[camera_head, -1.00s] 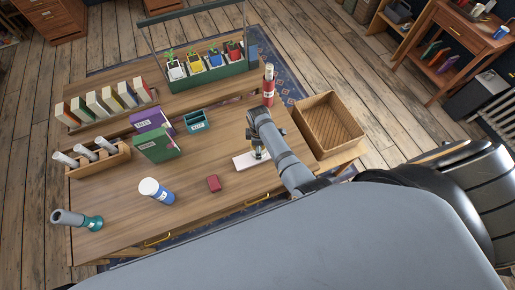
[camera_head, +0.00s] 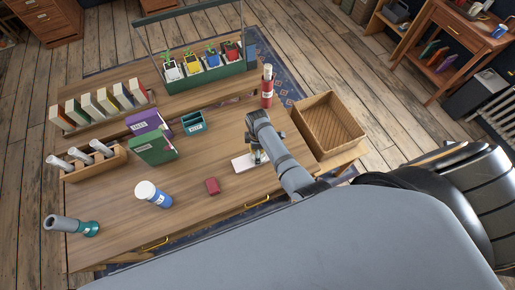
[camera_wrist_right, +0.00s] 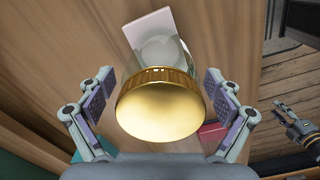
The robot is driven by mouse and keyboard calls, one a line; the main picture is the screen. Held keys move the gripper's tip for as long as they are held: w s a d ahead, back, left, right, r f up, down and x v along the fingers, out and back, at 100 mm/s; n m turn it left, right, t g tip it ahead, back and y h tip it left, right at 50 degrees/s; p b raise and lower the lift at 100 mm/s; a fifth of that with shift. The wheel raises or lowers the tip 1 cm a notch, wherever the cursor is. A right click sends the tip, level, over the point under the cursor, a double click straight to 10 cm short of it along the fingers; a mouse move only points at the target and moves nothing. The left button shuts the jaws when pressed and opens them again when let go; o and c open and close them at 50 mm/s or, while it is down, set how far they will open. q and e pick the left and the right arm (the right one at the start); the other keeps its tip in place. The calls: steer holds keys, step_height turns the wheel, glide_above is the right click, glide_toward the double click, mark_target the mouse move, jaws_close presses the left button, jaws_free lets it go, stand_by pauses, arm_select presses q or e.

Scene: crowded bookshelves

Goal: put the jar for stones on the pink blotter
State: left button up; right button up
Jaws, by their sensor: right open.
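The jar (camera_wrist_right: 160,105) has a round gold lid and a clear glass body below it. In the head view the jar (camera_head: 258,157) is partly hidden by my right arm. The pale pinkish blotter (camera_head: 241,164) lies flat near the table's front right. In the wrist view the blotter (camera_wrist_right: 148,27) shows beneath the jar's glass base, which overlaps it. My right gripper (camera_wrist_right: 160,88) is open, with a finger on each side of the lid and small gaps. A gripper that seems to be my left (camera_wrist_right: 308,131) shows at the right edge, too small to read.
A red bottle (camera_head: 267,87) stands behind. A wicker basket (camera_head: 329,124) is at the right.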

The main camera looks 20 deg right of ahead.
step_height(320, 180, up, 12)
steer(key=shift+r, duration=0.15)
stand_by(0.7)
